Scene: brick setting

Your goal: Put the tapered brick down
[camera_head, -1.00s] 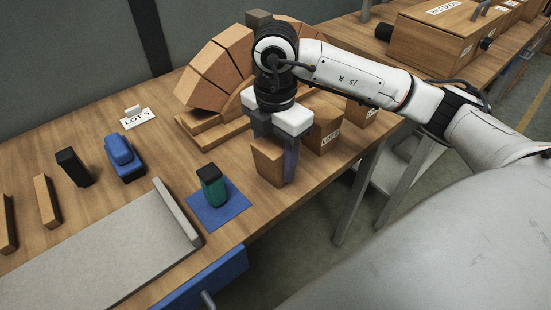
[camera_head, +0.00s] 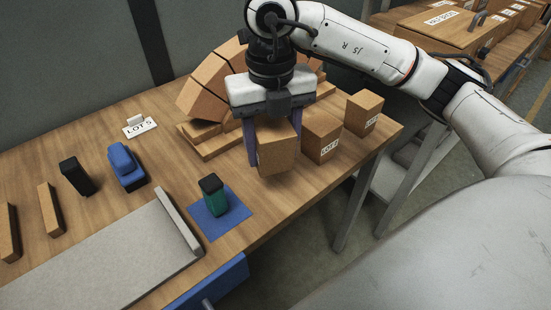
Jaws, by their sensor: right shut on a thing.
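My right gripper (camera_head: 274,142) comes down over the table (camera_head: 130,233) with its two dark fingers on either side of a tan tapered brick (camera_head: 277,153), shut on it. The brick is close above the table or touching it; I cannot tell which. It is just left of a block with a LOT label (camera_head: 322,139), with a small gap hidden by a finger. My left gripper is not in view.
A curved brick arch (camera_head: 203,88) stands behind the gripper. Another labelled block (camera_head: 364,112) is near the right edge. A green block with a black top (camera_head: 213,196) stands on a blue mat (camera_head: 234,215). Table is bare between mat and brick.

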